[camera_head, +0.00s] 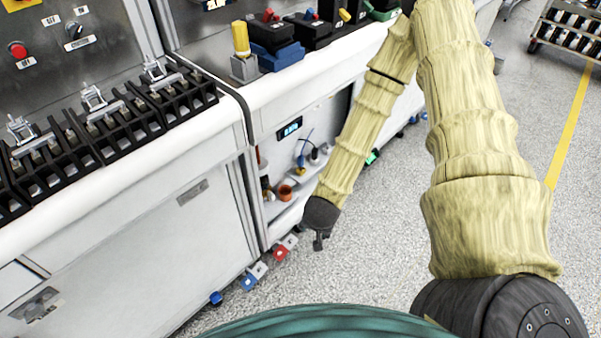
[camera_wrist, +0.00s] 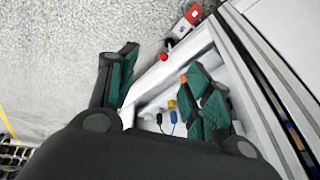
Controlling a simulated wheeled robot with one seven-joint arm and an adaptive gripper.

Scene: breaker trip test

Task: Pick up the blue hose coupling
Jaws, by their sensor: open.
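My gripper (camera_head: 319,238) hangs low beside the open bay of the cabinet, in front of its lower shelf. In the wrist view its two green-padded fingers (camera_wrist: 165,86) are spread apart with nothing held between them. A small blue piece (camera_wrist: 173,116), which may be the blue hose coupling, stands on the white shelf beyond the fingers, close to the right one. A small yellow piece (camera_wrist: 172,104) is beside it. In the head view a small blue part (camera_head: 301,159) shows inside the bay; I cannot tell for sure that it is the coupling.
An orange cup (camera_head: 285,192) stands on the bay's lower shelf. The cabinet wall (camera_head: 205,220) lies left of the bay, and red (camera_head: 284,248) and blue (camera_head: 251,276) pedals stick out below. Several breakers line the worktop. The speckled floor (camera_head: 385,240) right of the gripper is clear.

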